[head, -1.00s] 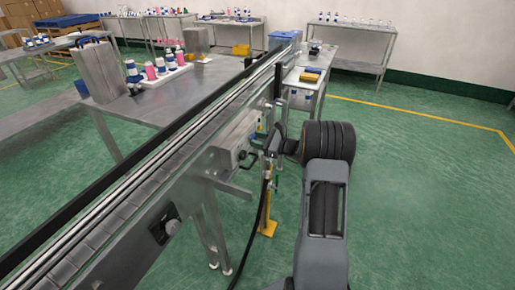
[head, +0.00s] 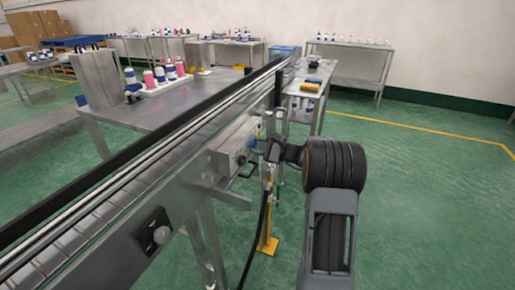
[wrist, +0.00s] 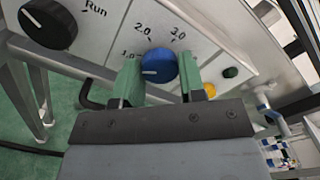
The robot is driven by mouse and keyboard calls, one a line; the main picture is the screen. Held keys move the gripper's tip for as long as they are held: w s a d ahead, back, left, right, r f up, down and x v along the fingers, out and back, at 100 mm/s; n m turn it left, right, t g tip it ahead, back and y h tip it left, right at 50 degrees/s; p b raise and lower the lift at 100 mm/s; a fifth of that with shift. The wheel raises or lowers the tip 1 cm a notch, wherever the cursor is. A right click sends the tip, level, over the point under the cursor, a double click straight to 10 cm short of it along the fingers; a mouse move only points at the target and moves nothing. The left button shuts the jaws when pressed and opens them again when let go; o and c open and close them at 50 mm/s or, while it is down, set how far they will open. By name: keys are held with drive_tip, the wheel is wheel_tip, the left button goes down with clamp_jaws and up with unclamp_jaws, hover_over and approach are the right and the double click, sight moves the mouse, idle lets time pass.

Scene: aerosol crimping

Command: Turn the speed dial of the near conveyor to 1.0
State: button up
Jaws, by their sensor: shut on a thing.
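The speed dial (wrist: 156,64) is a blue round knob on a light panel in the wrist view, with the marks 1.0, 2.0 and 3.0 around it. Its white pointer line points left and slightly down in the picture, close to the 1.0 mark, which is partly hidden by a finger. My gripper (wrist: 159,72) has its two green fingers on either side of the dial, shut on it. In the head view my gripper is by the control box (head: 234,152) on the side of the near conveyor (head: 125,202); the dial is too small to make out there.
A black knob marked Run (wrist: 48,22) is left of the dial; green (wrist: 231,72) and yellow (wrist: 210,90) buttons are to its right. Another knob (head: 160,235) is on the conveyor's side. A yellow stand (head: 267,243) and black hose are below my gripper. Floor to the right is clear.

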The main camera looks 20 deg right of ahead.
drive_tip(key=o, duration=0.9)
drive_tip(key=p+v, duration=0.1)
drive_tip(key=v, duration=1.2)
drive_tip(key=shift+s+d, duration=0.25)
drive_tip(key=shift+s, duration=0.1)
